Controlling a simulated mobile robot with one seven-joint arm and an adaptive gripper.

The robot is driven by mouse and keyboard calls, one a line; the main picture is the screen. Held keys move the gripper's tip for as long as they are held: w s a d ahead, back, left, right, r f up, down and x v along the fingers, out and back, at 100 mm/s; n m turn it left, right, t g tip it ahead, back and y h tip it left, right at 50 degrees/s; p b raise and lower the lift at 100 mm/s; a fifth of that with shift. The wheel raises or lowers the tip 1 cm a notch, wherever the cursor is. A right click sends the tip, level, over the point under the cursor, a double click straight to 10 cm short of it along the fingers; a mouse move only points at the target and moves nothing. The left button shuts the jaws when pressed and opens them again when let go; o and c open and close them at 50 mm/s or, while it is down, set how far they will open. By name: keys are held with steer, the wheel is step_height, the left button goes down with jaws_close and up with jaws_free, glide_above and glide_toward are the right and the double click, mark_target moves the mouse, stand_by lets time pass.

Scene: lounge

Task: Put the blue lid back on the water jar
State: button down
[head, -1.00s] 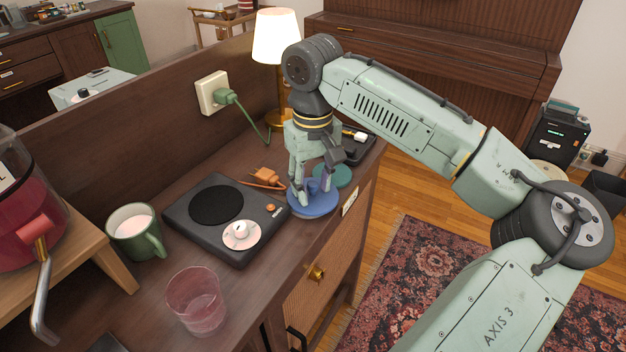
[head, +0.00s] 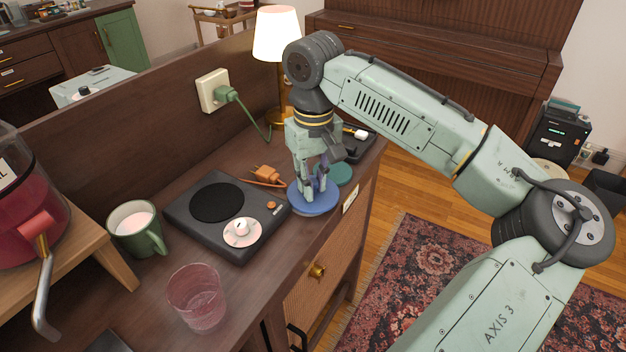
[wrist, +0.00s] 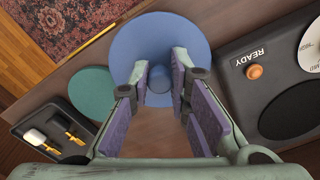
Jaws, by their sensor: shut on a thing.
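The blue lid (head: 301,204) is a flat disc lying on the wooden cabinet top near its right end. In the wrist view the lid (wrist: 158,38) shows a knob at its middle, between my fingertips. My gripper (head: 314,192) points down over the lid and is shut on its knob; the gripper also shows in the wrist view (wrist: 161,84). A large glass jar (head: 28,215) with red contents and a tap stands on a wooden stand at the far left. Its top is cut off by the picture edge, and I cannot tell whether it is the water jar.
A teal disc (head: 340,174) lies beside the lid.

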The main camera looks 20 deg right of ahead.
steer(key=shift+s+a+f, duration=0.1)
steer(key=shift+f, duration=0.3)
steer(key=shift+r+p, duration=0.85)
steer(key=shift+p, duration=0.1)
steer(key=shift+w+r+p, duration=0.2)
steer(key=shift+r+p, duration=1.35)
steer(key=shift+r, duration=0.2)
